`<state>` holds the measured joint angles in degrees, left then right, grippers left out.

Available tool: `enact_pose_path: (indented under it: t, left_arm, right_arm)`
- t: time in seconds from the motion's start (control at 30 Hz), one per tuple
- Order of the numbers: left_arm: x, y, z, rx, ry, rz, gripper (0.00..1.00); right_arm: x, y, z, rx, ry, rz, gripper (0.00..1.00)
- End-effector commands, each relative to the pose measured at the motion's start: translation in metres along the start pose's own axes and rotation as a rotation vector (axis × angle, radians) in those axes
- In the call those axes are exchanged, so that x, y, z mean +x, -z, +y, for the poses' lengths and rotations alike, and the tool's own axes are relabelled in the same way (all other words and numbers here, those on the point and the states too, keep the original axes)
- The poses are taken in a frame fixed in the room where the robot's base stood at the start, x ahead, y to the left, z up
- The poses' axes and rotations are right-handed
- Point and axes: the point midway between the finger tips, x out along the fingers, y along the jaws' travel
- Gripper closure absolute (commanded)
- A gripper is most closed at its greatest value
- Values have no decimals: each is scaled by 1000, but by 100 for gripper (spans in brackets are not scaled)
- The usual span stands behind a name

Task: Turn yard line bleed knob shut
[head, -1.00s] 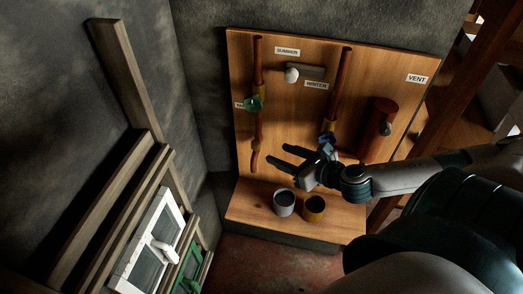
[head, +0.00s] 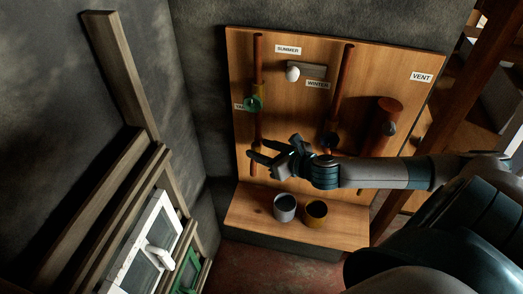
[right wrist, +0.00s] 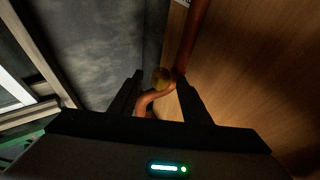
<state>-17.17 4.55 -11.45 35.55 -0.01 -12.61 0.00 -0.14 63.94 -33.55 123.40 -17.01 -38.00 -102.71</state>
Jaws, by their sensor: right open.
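The left copper pipe (head: 258,60) runs down the wooden board, with a green handle (head: 253,103) beside a partly covered label starting "YA". Low on this pipe, a small brass knob (right wrist: 161,76) shows in the right wrist view beside the pipe's bend (right wrist: 148,98). My right gripper (head: 258,150) is open and empty in front of the pipe's lower end, its fingers pointing left. In the right wrist view the knob appears between the two fingertips; I cannot tell if they touch it. My left gripper is out of view.
A second pipe (head: 343,75), a white-knobbed lever (head: 292,74) between SUMMER and WINTER labels, and a copper cylinder (head: 383,122) are on the board. A grey cup (head: 284,208) and a brown cup (head: 316,212) stand on the ledge below my gripper. A window frame (head: 150,235) is at left.

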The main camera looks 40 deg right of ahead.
Motion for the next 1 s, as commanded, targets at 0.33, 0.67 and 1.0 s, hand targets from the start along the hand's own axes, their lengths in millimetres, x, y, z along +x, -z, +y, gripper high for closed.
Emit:
enact_pose_path:
  t: [0.33,0.67,1.0]
  left_arm:
    - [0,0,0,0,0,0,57]
    - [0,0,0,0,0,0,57]
    - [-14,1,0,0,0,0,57]
  right_arm:
    - [1,0,0,-1,0,0,62]
    - [1,0,0,1,1,0,98]
    - [0,-4,4,31,63,-1,98]
